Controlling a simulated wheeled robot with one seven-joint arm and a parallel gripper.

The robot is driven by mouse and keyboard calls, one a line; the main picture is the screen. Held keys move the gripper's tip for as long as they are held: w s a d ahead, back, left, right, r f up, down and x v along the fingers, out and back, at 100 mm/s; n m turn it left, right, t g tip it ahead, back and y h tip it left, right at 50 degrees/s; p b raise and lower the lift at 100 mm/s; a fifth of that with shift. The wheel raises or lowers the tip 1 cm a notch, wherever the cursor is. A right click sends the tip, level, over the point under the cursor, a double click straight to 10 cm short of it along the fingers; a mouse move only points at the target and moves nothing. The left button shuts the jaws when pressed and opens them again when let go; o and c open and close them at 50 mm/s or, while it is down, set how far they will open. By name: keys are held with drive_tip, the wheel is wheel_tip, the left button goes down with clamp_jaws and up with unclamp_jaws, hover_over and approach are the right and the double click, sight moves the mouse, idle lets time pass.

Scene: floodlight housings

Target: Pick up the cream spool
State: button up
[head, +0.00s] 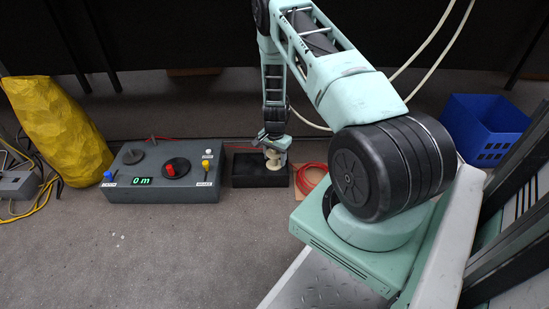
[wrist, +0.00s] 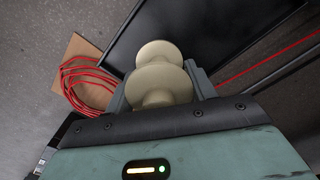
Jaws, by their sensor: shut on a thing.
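The cream spool (wrist: 159,80) is between the two fingers of my gripper (wrist: 160,92) in the wrist view, with its round flanges showing. My gripper is shut on it. In the head view the spool (head: 272,160) shows below my gripper (head: 271,150), at the black tray (head: 258,179). The tray also shows behind the spool in the wrist view (wrist: 210,30). I cannot tell whether the spool touches the tray floor. The lower part of the spool is partly hidden by my gripper in the wrist view.
A grey control box (head: 150,187) with knobs and a "0 m" display stands left of the tray. A coiled red cable (head: 312,177) on cardboard lies right of it. A yellow bag (head: 55,130) is at the left, a blue crate (head: 482,128) at the right. Front floor is clear.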

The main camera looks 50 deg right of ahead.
wheel_tip(320, 180, up, 10)
drive_tip(key=p, duration=0.6)
idle(0.4)
